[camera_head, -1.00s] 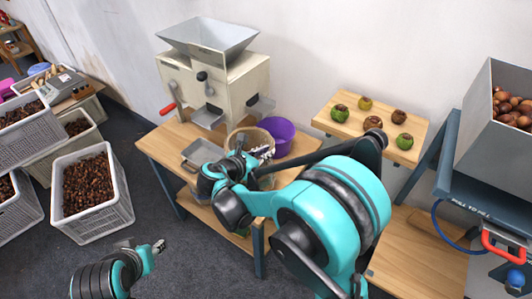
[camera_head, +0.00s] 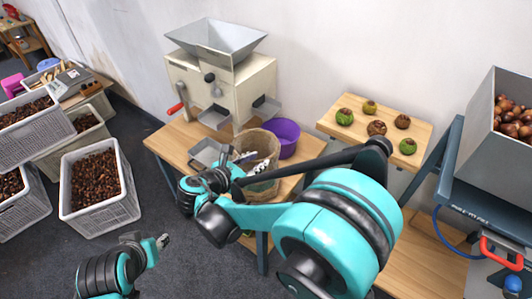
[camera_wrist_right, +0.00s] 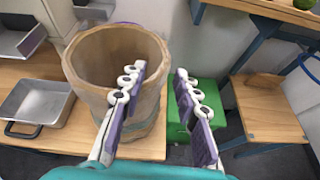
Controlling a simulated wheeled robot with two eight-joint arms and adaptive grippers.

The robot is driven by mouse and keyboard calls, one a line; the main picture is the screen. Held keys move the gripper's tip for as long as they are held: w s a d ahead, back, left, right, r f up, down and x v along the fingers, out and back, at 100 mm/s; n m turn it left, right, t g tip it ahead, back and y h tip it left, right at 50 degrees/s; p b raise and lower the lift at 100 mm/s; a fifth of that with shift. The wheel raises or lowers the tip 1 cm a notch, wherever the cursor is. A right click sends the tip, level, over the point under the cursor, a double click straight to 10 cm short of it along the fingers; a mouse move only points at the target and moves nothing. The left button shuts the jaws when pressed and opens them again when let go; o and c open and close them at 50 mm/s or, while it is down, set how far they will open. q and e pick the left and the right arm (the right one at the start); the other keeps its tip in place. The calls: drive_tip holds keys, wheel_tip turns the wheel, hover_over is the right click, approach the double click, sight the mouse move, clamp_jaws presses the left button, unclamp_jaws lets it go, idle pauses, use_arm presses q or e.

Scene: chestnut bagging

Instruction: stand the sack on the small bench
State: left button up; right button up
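The sack (camera_head: 263,143) is an open-topped, round brown burlap bag standing upright on the wooden table (camera_head: 172,140). It also shows in the right wrist view (camera_wrist_right: 88,82). My right gripper (camera_wrist_right: 168,75) is open and empty, its fingers spread. One finger overlaps the sack's near right side and rim; the other is right of the sack. Whether a finger touches it I cannot tell. A low wooden bench surface (camera_head: 425,258) lies at the lower right, partly hidden by my right arm. My left gripper (camera_head: 163,241) is over the floor at the lower left, too small to judge.
A cream machine with a hopper (camera_head: 215,45) stands behind the sack, with a metal pan (camera_head: 207,152) and purple bowl (camera_head: 284,135) nearby. A green box (camera_wrist_right: 180,128) is below right. A fruit shelf (camera_head: 345,133) and chestnut bin (camera_head: 480,135) are at right; crates (camera_head: 100,215) at left.

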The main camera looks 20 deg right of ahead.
drive_tip(key=s+d+m+y, duration=0.2)
drive_tip(key=s+m+y, duration=0.3)
drive_tip(key=s+m, duration=0.3)
drive_tip(key=s+d+m+y, duration=0.3)
drive_tip(key=s+m, duration=0.6)
drive_tip(key=m, duration=0.7)
drive_tip(key=y, duration=0.2)
drive_tip(key=shift+s+m+g+y, duration=0.2)
drive_tip(key=shift+m+g+y, duration=0.1)
drive_tip(key=shift+g+y, duration=0.1)
drive_tip(key=shift+f, duration=0.1)
